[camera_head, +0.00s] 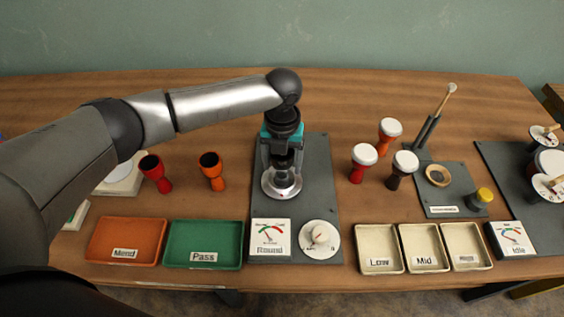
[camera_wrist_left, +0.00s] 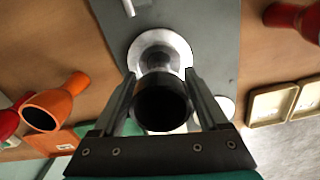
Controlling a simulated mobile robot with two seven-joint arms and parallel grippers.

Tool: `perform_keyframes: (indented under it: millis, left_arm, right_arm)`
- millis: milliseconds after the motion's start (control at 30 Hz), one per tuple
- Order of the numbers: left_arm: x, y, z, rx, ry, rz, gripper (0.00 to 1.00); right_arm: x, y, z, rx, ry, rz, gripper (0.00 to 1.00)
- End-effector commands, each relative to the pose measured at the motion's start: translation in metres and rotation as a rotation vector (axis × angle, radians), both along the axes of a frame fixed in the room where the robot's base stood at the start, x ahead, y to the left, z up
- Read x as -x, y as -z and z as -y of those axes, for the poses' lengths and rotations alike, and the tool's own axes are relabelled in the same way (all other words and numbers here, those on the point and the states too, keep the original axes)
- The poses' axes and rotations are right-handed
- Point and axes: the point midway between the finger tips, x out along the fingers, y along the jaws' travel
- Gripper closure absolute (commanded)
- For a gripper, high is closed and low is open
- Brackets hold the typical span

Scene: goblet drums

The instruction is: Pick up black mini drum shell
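The black mini drum shell (camera_wrist_left: 162,104) stands over the round silver seat (camera_wrist_left: 150,41) of the grey station, its dark open mouth facing the left wrist camera. In the head view the shell (camera_head: 283,160) is partly hidden behind my left gripper (camera_head: 282,152), which points down over the seat. In the left wrist view the two fingers (camera_wrist_left: 160,86) lie on either side of the shell, very close to its wall. I cannot tell whether they press on it. My right gripper is not in view.
Red (camera_head: 155,173) and orange (camera_head: 212,171) shells stand left of the station. An orange Mend tray (camera_head: 93,241) and green Pass tray (camera_head: 236,236) lie in front. White-topped drums (camera_head: 364,154) stand to the right, behind the Low (camera_head: 364,234) and Mid (camera_head: 408,233) trays.

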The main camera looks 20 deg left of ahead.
Motion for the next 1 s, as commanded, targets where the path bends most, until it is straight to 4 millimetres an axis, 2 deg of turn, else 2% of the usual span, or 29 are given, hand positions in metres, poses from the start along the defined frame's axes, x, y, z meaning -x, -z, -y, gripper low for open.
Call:
perform_keyframes:
  millis: [67, 633, 867, 1000]
  left_arm:
    - [0.0, 0.0, 0.0, 0.0, 0.0, 0.0, 0.34]
    - [0.0, -0.001, 0.0, 0.0, 0.0, 0.001, 0.98]
    - [0.0, -0.003, 0.0, 0.0, 0.0, 0.001, 0.99]
    - [-0.001, -0.013, 0.0, 0.002, 0.0, 0.003, 0.99]
  right_arm:
    - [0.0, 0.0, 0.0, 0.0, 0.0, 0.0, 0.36]
    - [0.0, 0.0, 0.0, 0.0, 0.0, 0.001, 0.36]
    - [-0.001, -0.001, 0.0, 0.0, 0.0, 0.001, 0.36]
    - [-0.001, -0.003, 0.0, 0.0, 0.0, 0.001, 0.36]
